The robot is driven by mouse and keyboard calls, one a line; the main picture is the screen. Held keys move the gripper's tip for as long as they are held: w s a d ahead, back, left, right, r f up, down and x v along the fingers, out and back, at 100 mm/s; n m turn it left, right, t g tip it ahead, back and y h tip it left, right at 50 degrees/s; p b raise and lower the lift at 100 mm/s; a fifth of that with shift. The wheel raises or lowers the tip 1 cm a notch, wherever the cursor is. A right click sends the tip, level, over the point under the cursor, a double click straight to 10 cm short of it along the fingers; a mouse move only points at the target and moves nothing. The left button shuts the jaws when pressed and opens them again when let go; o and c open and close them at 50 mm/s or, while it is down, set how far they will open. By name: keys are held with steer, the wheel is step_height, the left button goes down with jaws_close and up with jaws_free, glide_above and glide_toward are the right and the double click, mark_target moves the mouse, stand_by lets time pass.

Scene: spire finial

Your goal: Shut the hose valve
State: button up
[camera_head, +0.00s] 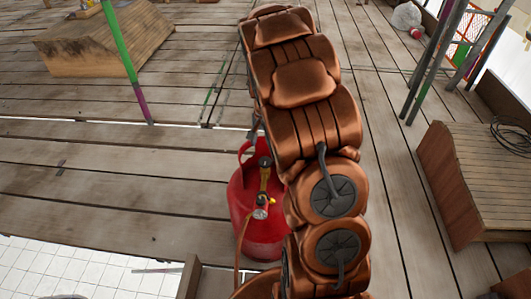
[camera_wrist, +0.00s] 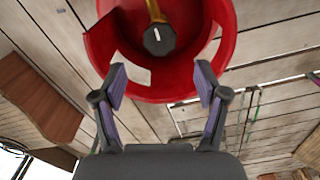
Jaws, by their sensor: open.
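A red gas cylinder (camera_head: 262,236) stands on the plank deck beside my copper-coloured arm in the head view. On its top are brass fittings (camera_head: 264,176), a small round gauge (camera_head: 260,213) and an orange hose (camera_head: 240,250) running down. In the wrist view the cylinder's red collar (camera_wrist: 105,45) surrounds a dark round knob (camera_wrist: 159,40) with a white mark, on a yellow stem. I cannot tell whether this knob is the hose valve. My gripper (camera_wrist: 160,72) is open and empty, its fingers apart below the knob in the picture. The gripper is not clearly visible in the head view.
A wooden box (camera_head: 105,40) stands at the upper left, near a green and purple pole (camera_head: 120,50). Another wooden box (camera_head: 480,180) at the right carries a coiled cable (camera_head: 512,135). Dark poles (camera_head: 437,60) stand at the upper right. Bare planks lie left of the cylinder.

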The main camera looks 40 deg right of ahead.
steer(key=shift+r, duration=2.65)
steer(key=s+a+r+n+g, duration=0.1)
steer(key=s+a+r+n, duration=0.2)
steer(key=s+a, duration=0.35)
steer(key=s+a+r+n, duration=0.2)
steer(key=s+a+r, duration=0.1)
steer(key=s+a, duration=0.35)
steer(key=s+a+n+g, duration=0.1)
steer(key=s+a+n, duration=0.25)
steer(key=s, duration=0.45)
steer(key=s+a+n+g, duration=0.1)
steer(key=s+a+n, duration=0.2)
steer(key=s+a, duration=0.35)
steer(key=s+d+r+p, duration=0.1)
steer(key=r+p, duration=1)
steer(key=r, duration=0.1)
steer(key=s+r+t+p, duration=0.1)
steer(key=s+r+p, duration=0.1)
steer(key=r+p, duration=1)
steer(key=shift+d+r, duration=0.4)
steer(key=shift+s, duration=0.1)
